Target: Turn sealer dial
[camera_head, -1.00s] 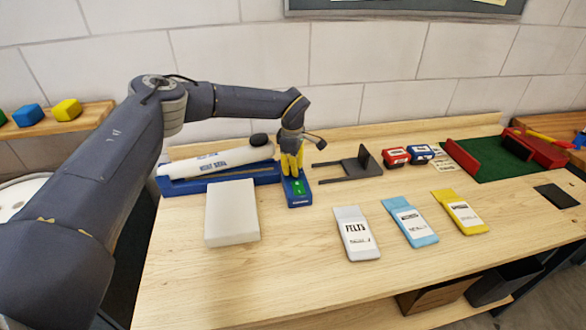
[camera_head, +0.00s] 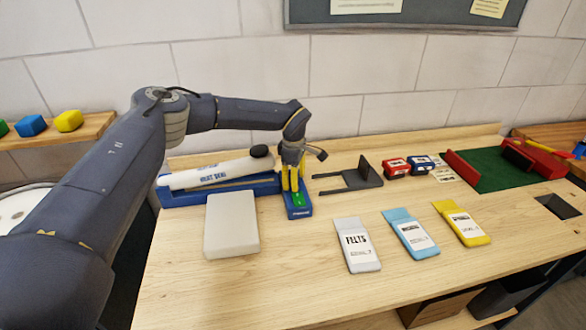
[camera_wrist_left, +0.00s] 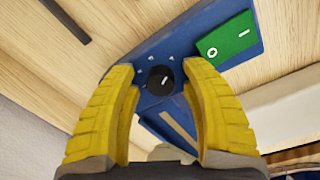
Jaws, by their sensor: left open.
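The blue sealer control panel (camera_head: 299,211) stands on the bench at the right end of the long blue sealer (camera_head: 222,193). In the left wrist view the panel carries a small black dial (camera_wrist_left: 160,80) with a white pointer mark and a green rocker switch (camera_wrist_left: 226,44) marked O and a line. My left gripper (camera_head: 292,184) points down over the panel. In the wrist view its yellow fingers (camera_wrist_left: 158,90) are open, one on each side of the dial, with gaps between them and it. In the head view the gripper hides the dial. My right gripper is not in view.
A white roll (camera_head: 215,173) with a black knob lies along the sealer. A pale box (camera_head: 231,225) sits in front. A dark fork-shaped stand (camera_head: 352,178) is just right of the panel. The front middle bench is clear.

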